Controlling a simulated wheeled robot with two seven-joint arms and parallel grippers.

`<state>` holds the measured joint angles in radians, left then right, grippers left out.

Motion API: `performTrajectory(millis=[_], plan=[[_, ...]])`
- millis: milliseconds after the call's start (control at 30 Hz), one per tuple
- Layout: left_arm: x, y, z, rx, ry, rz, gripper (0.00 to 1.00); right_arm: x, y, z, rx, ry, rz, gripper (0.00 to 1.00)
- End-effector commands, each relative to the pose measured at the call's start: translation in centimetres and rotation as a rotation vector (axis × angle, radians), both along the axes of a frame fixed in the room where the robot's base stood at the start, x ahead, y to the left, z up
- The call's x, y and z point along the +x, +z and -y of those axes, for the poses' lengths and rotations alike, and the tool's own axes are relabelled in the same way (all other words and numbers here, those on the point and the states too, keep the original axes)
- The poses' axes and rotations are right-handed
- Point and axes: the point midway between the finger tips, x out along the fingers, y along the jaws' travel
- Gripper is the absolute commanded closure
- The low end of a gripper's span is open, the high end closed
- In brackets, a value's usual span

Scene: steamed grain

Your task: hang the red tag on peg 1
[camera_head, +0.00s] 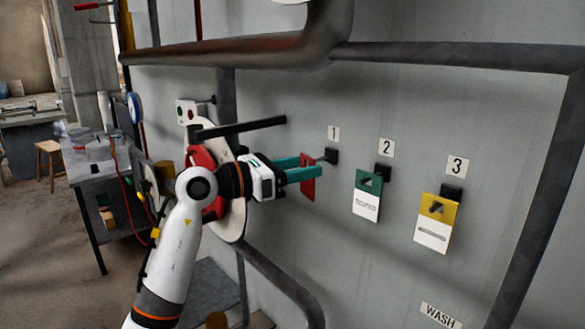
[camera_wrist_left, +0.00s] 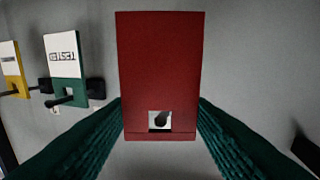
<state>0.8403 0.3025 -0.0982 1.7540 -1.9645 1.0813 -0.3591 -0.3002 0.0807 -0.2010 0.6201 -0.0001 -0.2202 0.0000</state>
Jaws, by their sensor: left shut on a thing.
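The red tag (camera_head: 308,184) is held upright between the teal fingers of my left gripper (camera_head: 304,168), which is shut on it near its top. Peg 1 (camera_head: 331,156) stands out from the wall below the label 1, just right of the tag, its tip close to the tag. In the left wrist view the red tag (camera_wrist_left: 160,70) appears upside down between the fingers. A dark peg shows in its square hole (camera_wrist_left: 159,120); I cannot tell whether it passes through. My right gripper is not in view.
A green-and-white tag (camera_head: 367,195) hangs on peg 2 and a yellow-and-white tag (camera_head: 436,222) on peg 3, both close right. A thick pipe (camera_head: 450,57) runs above. A red valve wheel or disc (camera_head: 203,160) is behind my arm. A workbench (camera_head: 95,165) stands left.

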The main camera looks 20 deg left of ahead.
Motion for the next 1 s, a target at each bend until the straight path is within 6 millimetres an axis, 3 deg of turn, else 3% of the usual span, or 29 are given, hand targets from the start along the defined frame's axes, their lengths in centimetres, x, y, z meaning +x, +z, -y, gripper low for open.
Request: performTrajectory(millis=[433,1000], plan=[[1.9,-0.2,1.3,0.001,0.000,0.000,0.76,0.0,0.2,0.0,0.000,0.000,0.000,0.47],[2.2,-0.2,1.5,0.001,0.000,0.001,0.76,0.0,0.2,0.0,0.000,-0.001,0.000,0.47]])
